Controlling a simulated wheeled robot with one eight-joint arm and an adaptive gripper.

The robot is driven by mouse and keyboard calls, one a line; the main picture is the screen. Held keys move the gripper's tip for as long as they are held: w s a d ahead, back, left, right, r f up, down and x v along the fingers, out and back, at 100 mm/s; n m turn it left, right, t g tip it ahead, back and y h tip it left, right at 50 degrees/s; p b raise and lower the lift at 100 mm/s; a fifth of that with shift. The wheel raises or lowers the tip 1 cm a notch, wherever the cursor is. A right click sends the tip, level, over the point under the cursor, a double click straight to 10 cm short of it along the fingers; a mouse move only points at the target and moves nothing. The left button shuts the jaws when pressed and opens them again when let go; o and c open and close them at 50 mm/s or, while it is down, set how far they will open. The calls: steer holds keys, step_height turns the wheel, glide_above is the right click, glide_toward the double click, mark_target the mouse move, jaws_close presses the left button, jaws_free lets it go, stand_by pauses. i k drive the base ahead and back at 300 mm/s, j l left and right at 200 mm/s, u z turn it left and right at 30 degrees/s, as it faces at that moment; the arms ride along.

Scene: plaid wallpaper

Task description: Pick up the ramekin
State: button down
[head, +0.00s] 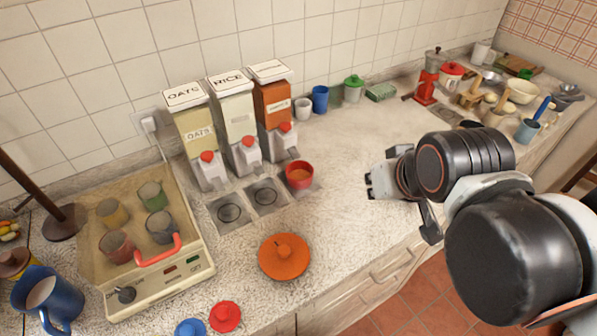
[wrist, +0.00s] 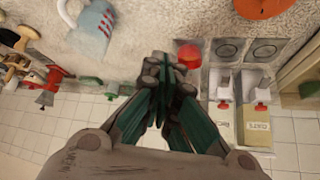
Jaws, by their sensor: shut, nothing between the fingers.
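The ramekin (head: 299,175) looks like a small red bowl with orange contents. It stands upright on the counter in front of the third, orange dispenser. My gripper (head: 371,183) is to its right, apart from it in the head view, above the counter. In the wrist view the ramekin (wrist: 187,50) shows as a red shape just beside the shut fingertips (wrist: 168,66), partly hidden by them. The fingers are together with nothing held between them.
Dispensers labelled OATS (head: 198,133) and RICE (head: 236,120) stand left of the orange dispenser (head: 273,105). An orange lid (head: 284,258) lies in front. A blue cup (head: 320,98) stands behind. The wrist view shows a blue-grey jug (wrist: 94,32).

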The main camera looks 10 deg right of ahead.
mark_target(300, 173)
steer(key=k+j, duration=0.1)
steer(key=j, duration=0.3)
steer(key=k+j, duration=0.1)
steer(key=j, duration=0.3)
steer(key=k+j, duration=0.15)
steer(key=j, duration=0.25)
steer(key=k+j+u, duration=0.2)
steer(key=i+l+z, duration=0.15)
